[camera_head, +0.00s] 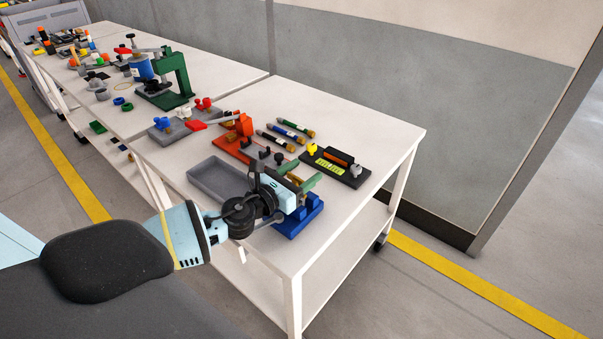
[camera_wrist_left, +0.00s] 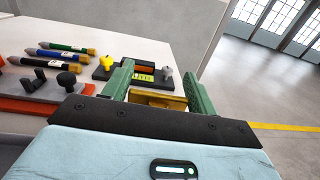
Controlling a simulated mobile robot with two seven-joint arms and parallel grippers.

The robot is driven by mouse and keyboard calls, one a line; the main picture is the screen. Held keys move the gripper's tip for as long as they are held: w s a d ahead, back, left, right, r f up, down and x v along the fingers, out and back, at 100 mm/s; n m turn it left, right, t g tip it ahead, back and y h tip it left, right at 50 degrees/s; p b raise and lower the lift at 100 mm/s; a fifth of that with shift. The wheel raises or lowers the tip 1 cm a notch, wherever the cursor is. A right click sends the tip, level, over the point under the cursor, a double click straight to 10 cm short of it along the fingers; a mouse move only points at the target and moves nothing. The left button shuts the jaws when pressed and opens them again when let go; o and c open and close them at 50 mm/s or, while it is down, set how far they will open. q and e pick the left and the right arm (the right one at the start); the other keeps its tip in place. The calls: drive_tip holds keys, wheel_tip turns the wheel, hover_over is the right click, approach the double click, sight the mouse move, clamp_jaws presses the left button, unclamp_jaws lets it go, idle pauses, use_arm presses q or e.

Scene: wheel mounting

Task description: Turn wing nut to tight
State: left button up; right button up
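Several winged knobs show, and I cannot tell which one the task means. A yellow knob (camera_head: 312,148) and a pale knob (camera_head: 356,170) stand on a black fixture (camera_head: 333,164). In the left wrist view the yellow knob (camera_wrist_left: 107,62) and the pale knob (camera_wrist_left: 166,72) lie beyond the fingers. A blue knob (camera_head: 165,124) and a red knob (camera_head: 203,103) sit on a grey plate farther left. My left gripper (camera_head: 299,175) is open, its green fingers apart above the table's front part, short of the black fixture. A gold piece (camera_wrist_left: 158,100) shows between the finger bases. My right gripper is out of view.
A blue block (camera_head: 298,220) lies under my left gripper at the table edge. A grey tray (camera_head: 216,183) is beside it. An orange fixture (camera_head: 236,135) and several pens (camera_head: 276,139) lie behind. A green press (camera_head: 172,80) stands farther left. The table's right corner is clear.

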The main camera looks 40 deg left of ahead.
sight(295, 179)
use_arm(q)
drive_tip(key=o, duration=0.3)
drive_tip(key=shift+o, duration=0.2)
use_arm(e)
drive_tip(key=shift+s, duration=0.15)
use_arm(q)
drive_tip(key=s, duration=0.4)
drive_tip(key=s+a, duration=0.1)
drive_tip(key=s, duration=0.1)
drive_tip(key=shift+s+f+b, duration=0.15)
drive_tip(key=shift+s+b, duration=0.1)
drive_tip(key=shift+b, duration=0.15)
drive_tip(key=shift+s, duration=0.6)
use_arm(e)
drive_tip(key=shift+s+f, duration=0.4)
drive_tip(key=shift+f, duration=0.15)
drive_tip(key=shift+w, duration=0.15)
